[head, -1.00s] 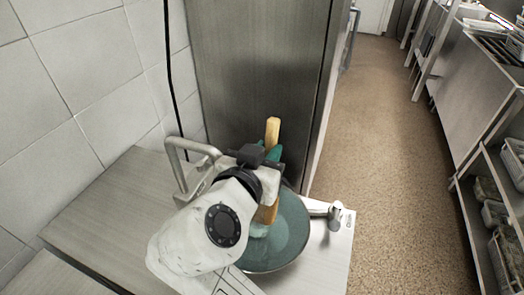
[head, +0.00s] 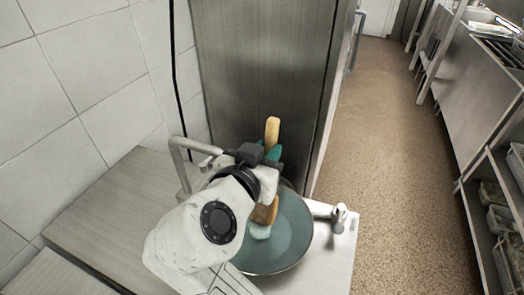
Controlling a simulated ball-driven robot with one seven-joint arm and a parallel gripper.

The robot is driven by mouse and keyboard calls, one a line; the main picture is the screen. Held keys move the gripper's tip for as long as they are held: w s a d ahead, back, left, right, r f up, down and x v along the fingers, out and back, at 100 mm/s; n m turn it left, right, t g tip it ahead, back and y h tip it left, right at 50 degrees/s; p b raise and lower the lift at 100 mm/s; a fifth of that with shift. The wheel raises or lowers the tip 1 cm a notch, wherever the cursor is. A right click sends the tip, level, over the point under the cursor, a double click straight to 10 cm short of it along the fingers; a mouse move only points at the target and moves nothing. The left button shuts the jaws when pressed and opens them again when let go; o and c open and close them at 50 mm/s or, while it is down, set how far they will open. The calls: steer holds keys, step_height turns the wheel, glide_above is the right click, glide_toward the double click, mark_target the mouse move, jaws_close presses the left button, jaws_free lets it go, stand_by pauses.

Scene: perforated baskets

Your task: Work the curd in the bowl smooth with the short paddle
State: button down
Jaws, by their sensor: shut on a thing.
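The wooden paddle (head: 272,130) stands nearly upright. My gripper (head: 271,160), with teal fingers, is shut on its middle. The lower end of the paddle reaches down into the teal bowl (head: 297,243). The bowl sits on the counter below my gripper, and my arm covers its left side. A pale blue-green lump (head: 259,231), seemingly the curd, lies in the bowl at the paddle's lower end. I cannot tell how smooth it is, and my wrist hides part of it.
A metal tap-like fitting (head: 338,213) stands close to the bowl's right. A steel cabinet (head: 262,70) rises right behind, and a tiled wall (head: 90,90) is at the left. The counter (head: 105,215) is clear at the left. Shelves with baskets (head: 506,225) stand across the open floor.

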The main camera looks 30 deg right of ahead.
steer(key=shift+s+d+f, duration=0.1)
steer(key=shift+s+d, duration=0.15)
steer(key=shift+s, duration=0.1)
steer(key=shift+w+a, duration=0.55)
steer(key=shift+w, duration=0.2)
steer(key=shift+s+d, duration=0.1)
steer(key=shift+s, duration=0.05)
steer(key=shift+s+d, duration=0.45)
steer(key=shift+s, duration=0.15)
steer(key=shift+w+a+f+b, duration=0.1)
steer(key=shift+w+a+b, duration=0.1)
steer(key=shift+b, duration=0.2)
